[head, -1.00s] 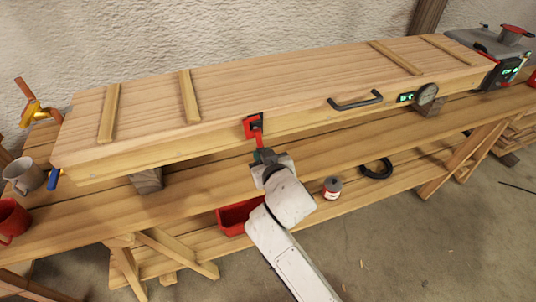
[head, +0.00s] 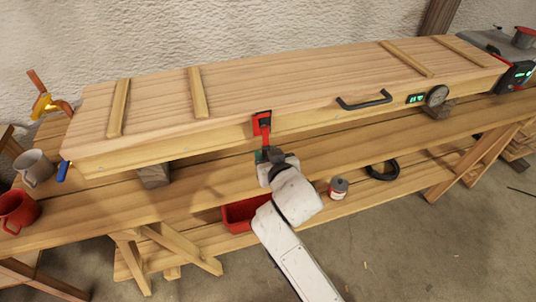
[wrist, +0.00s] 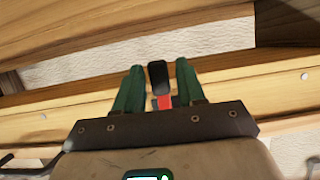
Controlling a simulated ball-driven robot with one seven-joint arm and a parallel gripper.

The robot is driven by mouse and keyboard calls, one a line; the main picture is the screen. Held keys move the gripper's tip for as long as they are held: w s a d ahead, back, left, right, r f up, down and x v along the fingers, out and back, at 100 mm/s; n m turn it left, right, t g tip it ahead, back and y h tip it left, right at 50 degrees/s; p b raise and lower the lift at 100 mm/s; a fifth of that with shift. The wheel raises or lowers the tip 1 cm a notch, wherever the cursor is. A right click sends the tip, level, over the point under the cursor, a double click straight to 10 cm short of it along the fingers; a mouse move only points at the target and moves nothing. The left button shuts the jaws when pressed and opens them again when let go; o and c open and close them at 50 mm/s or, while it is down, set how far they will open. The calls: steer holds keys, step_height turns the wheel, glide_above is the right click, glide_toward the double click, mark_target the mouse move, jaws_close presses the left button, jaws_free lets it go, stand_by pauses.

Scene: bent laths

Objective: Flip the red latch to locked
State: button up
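The red latch (head: 262,124) is on the front face of the long wooden box, left of its middle. Its red lever hangs down from a black-edged mount. My gripper (head: 267,155) is at the lever's lower end, just in front of the box. In the wrist view, my gripper's two green fingers (wrist: 158,88) stand apart on either side of the lever's black tip (wrist: 158,77), with a bit of red below it.
The long wooden box (head: 330,78) lies on a wooden bench (head: 350,146). A black handle (head: 364,100) and a round gauge (head: 437,96) are right of the latch. Mugs (head: 33,168) stand at the left. A red bin (head: 243,212) and a can (head: 338,188) are below.

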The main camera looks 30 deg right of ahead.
steer(key=shift+o, duration=0.7)
steer(key=v, duration=1)
steer(key=shift+s, duration=0.4)
steer(key=shift+r, duration=0.1)
steer(key=s+d+f+n+g+y, duration=0.1)
steer(key=s+f+g, duration=0.5)
steer(key=s+f, duration=0.3)
steer(key=s+d+f+n+g+y, duration=0.1)
steer(key=s+f+g, duration=0.5)
steer(key=s, duration=0.9)
step_height(320, 180, down, 3)
steer(key=shift+s+d+y, duration=0.35)
steer(key=shift+d+y, duration=0.05)
steer(key=shift+d, duration=0.35)
steer(key=shift+c, duration=0.6)
